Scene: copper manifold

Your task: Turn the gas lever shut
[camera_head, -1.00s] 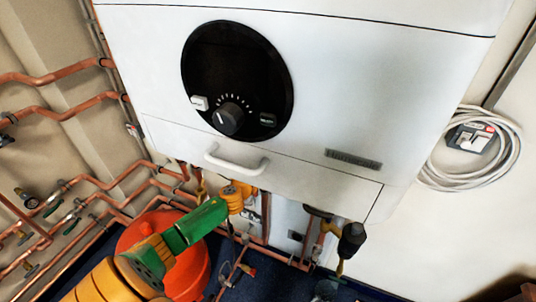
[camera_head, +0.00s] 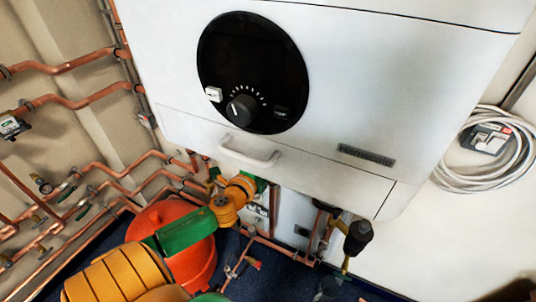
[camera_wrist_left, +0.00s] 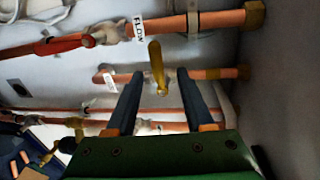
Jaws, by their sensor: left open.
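A yellow lever (camera_wrist_left: 157,66) shows in the left wrist view on a copper pipe (camera_wrist_left: 212,74) under the boiler. It looks like the gas lever and points roughly upright in that view, across the pipe. My left gripper (camera_wrist_left: 160,74) is open, its two dark fingers on either side of the lever with gaps on both sides. Contact with the lever cannot be made out. In the head view my left arm reaches under the white boiler (camera_head: 330,90), whose lower edge hides the gripper and the lever. My right gripper is in neither view.
A red lever (camera_wrist_left: 60,44) sits on a neighbouring pipe near a "FLOW" tag (camera_wrist_left: 138,28). An orange-red vessel (camera_head: 190,262) stands below my arm. Copper pipes line the left wall.

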